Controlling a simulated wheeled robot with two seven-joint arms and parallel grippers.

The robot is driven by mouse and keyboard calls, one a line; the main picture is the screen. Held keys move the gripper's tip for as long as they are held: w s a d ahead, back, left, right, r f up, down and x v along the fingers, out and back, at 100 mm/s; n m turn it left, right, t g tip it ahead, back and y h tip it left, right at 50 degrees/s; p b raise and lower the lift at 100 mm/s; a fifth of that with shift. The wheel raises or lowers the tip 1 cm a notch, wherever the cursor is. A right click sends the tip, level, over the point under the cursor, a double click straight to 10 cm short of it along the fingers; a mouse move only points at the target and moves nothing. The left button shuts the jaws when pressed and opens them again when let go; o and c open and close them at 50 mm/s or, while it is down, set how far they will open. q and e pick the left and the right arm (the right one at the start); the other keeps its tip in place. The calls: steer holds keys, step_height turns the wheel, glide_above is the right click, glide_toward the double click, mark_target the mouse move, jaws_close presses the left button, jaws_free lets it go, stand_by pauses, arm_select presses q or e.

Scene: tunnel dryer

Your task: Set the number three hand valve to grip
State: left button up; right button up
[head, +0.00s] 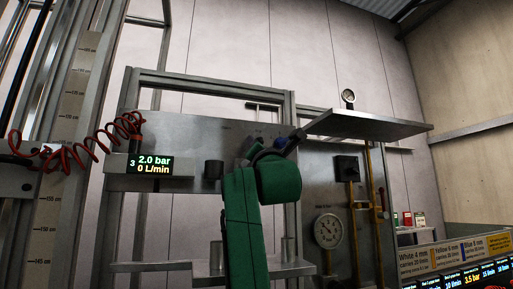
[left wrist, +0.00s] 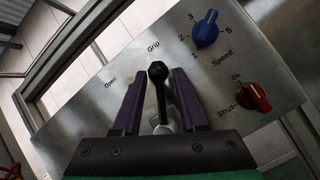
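The hand valve's black lever (left wrist: 158,85) stands on a grey metal panel (left wrist: 258,75) marked Open, Grip, Speed, Shut and On. Its knob appears just below the Grip label, with Open further left; its exact setting is hard to tell. My left gripper (left wrist: 156,78) has its purple fingers on either side of the lever, with visible gaps. In the head view, my green arm hides the lever. A display (head: 150,165) left of it reads 3, 2.0 bar, 0 L/min. My right gripper is not in view.
A blue speed knob (left wrist: 205,29) and a red shut-off knob (left wrist: 253,97) sit right of the lever, close to the right finger. A shelf plate (head: 365,125) juts out right of my arm. A coiled red hose (head: 75,150) hangs at left. A round gauge (head: 328,231) is lower right.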

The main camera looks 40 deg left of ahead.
arm_select(q)
steer(key=b+v, duration=0.8)
steer(key=v, duration=0.6)
steer(key=shift+d+b, duration=0.25)
steer(key=shift+b, duration=0.1)
steer(key=shift+s+f, duration=0.1)
steer(key=shift+s, duration=0.05)
